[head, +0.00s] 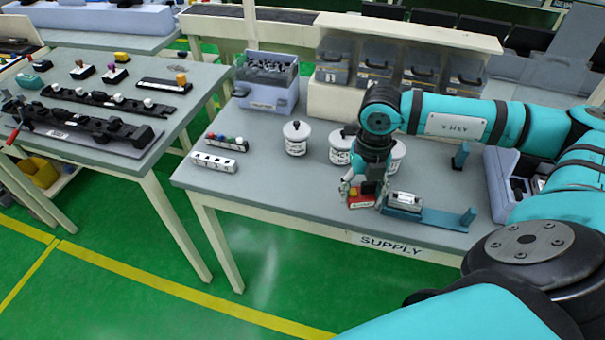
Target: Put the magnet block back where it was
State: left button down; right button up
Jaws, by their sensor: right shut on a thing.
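My right gripper (362,190) points down over the front of the supply table. It is shut on a small block (361,203) with red on it and a pale label on its front, which looks like the magnet block. A yellow spot shows near its top, and the fingers hide part of it. I cannot tell whether the block touches the table. Just right of it, a silver block (405,200) sits at the left end of a long teal holder (440,217) with an upright end. My left gripper is not in view.
White lidded pots (296,140) stand behind the gripper. A grey bin (267,85) and clear-fronted boxes (372,72) stand at the back. The table (270,190) is clear left of the gripper.

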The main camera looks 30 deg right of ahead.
jog(key=p, duration=0.5)
send_over(306, 181)
jog(key=s, duration=0.2)
jog(key=shift+w+d+f, duration=0.1)
jog(key=shift+d+f, duration=0.05)
jog(key=shift+f, duration=0.35)
jog(key=shift+w+f, duration=0.15)
jog(key=shift+w, duration=0.4)
jog(key=f, duration=0.1)
jog(key=p, duration=0.1)
jog(key=f, duration=0.1)
jog(key=shift+w+a+f+p, duration=0.2)
jog(key=shift+w+f+p, duration=0.05)
jog(key=shift+f+p, duration=0.1)
jog(key=shift+f, duration=0.45)
jog(key=shift+f, duration=0.1)
jog(key=o, duration=1.3)
